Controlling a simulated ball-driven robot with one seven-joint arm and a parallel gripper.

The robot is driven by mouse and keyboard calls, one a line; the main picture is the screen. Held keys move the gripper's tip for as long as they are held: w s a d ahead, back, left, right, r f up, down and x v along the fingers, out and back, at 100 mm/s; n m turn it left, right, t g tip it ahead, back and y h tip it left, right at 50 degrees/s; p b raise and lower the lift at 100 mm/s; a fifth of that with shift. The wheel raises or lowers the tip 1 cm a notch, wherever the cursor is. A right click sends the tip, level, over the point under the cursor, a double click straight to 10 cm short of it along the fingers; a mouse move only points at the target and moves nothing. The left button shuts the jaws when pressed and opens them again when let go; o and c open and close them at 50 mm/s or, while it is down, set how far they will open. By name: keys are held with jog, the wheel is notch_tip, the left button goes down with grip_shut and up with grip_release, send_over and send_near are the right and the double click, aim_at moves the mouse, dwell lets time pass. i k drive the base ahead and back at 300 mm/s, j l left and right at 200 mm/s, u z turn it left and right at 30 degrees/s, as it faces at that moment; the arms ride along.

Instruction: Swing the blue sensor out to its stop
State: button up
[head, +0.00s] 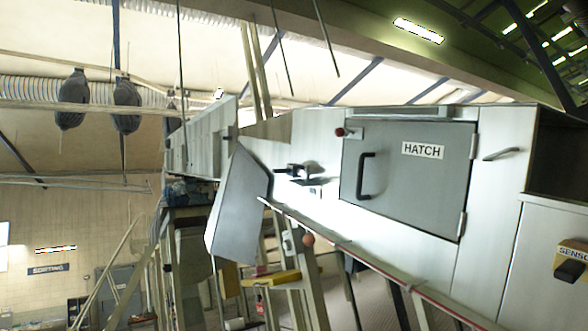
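No blue sensor can be made out for certain. At the right edge, a yellow and dark device (573,261) sits on the pale machine front beside lettering that reads "SENSO" before the picture cuts it off. A small dark blue shape (188,190) shows under the far left end of the machine, too small to identify. My gripper is not visible.
The long pale machine (492,207) carries a closed grey hatch (405,195) with a black handle, and a dark latch-like fitting (303,175). A grey panel (238,207) hangs out at an angle. A rail (365,258) runs along the lower edge.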

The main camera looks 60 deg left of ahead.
aim_at(292, 170)
jog(key=i+j, duration=0.15)
jog(key=j, duration=0.25)
jog(key=i+j, duration=0.1)
jog(key=j, duration=0.3)
jog(key=i+j, duration=0.15)
jog(key=j, duration=0.25)
jog(key=i+j+u, duration=0.1)
jog(key=j, duration=0.35)
jog(key=i+j, duration=0.2)
jog(key=j, duration=0.2)
